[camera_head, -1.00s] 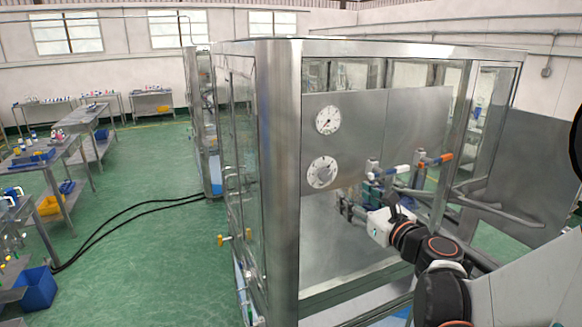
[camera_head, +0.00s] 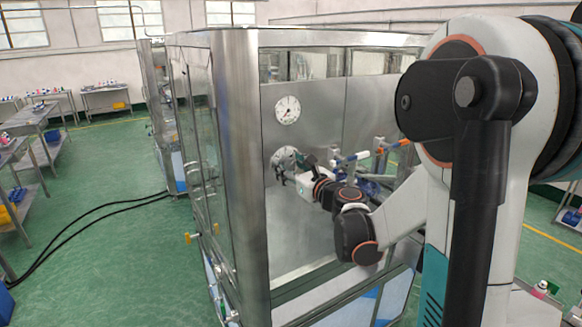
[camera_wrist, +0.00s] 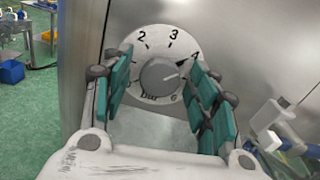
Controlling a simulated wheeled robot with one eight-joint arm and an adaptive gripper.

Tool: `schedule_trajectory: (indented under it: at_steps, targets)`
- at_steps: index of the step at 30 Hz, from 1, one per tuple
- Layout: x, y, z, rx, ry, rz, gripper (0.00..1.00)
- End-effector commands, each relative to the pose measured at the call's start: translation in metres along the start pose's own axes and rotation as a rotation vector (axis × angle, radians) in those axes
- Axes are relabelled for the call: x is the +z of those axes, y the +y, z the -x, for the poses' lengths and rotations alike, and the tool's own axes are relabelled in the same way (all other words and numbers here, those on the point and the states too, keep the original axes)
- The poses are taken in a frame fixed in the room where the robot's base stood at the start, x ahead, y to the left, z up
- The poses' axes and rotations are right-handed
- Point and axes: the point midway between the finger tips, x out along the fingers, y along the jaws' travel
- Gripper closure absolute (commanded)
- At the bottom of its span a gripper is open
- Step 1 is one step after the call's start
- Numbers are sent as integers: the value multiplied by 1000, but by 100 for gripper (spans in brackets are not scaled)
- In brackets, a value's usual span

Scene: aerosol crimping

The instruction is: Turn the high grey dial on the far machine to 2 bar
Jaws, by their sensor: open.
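The grey dial knob (camera_wrist: 161,76) sits on a white round scale plate (camera_wrist: 152,43) with the numbers 2, 3 and 4 and the word "bar" readable. A dark pointer mark on the knob's upper right side lies towards the 4. My gripper (camera_wrist: 160,64) is open, with its teal pads on the left and right of the knob and visible gaps to it. How deep the fingertips reach around it cannot be told. In the head view the scale plate (camera_head: 283,156) is partly covered by my gripper (camera_head: 288,172).
A white pressure gauge (camera_head: 288,109) is on the same steel panel above the dial. A metal corner post (camera_head: 246,170) of the cabinet stands to the left.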

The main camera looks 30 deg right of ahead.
Motion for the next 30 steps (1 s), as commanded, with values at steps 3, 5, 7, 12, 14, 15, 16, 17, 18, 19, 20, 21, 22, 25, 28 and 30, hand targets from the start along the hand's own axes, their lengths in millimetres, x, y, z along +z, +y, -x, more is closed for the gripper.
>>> schedule_trajectory:
  at_steps: [3, 5, 7, 12, 14, 15, 16, 17, 18, 19, 20, 21, 22, 25, 28, 30]
  targets:
    - [0, 0, 0, 0, 0, 0, 46]
    - [0, 0, 0, 0, 0, 0, 46]
    - [0, 0, 0, 0, 0, 0, 53]
    - [0, 0, 0, 0, 0, 0, 90]
    - [0, 0, 0, 0, 0, 0, 90]
    - [0, 0, 0, 0, 0, 0, 90]
    - [0, 0, 0, 0, 0, 0, 90]
    - [0, 0, 0, 0, 0, 0, 90]
    - [0, 0, 0, 0, 0, 2, 90]
    - [0, 0, 0, 0, 0, 4, 90]
    - [0, 0, 0, 0, 0, 6, 90]
    - [0, 0, 0, 0, 0, 12, 90]
    - [0, 0, 0, 0, 0, 19, 90]
    - [-1, 0, 0, 0, 0, 49, 90]
    - [-2, 0, 0, 0, 0, 99, 90]
    - [-2, 0, 0, 0, -1, 145, 90]
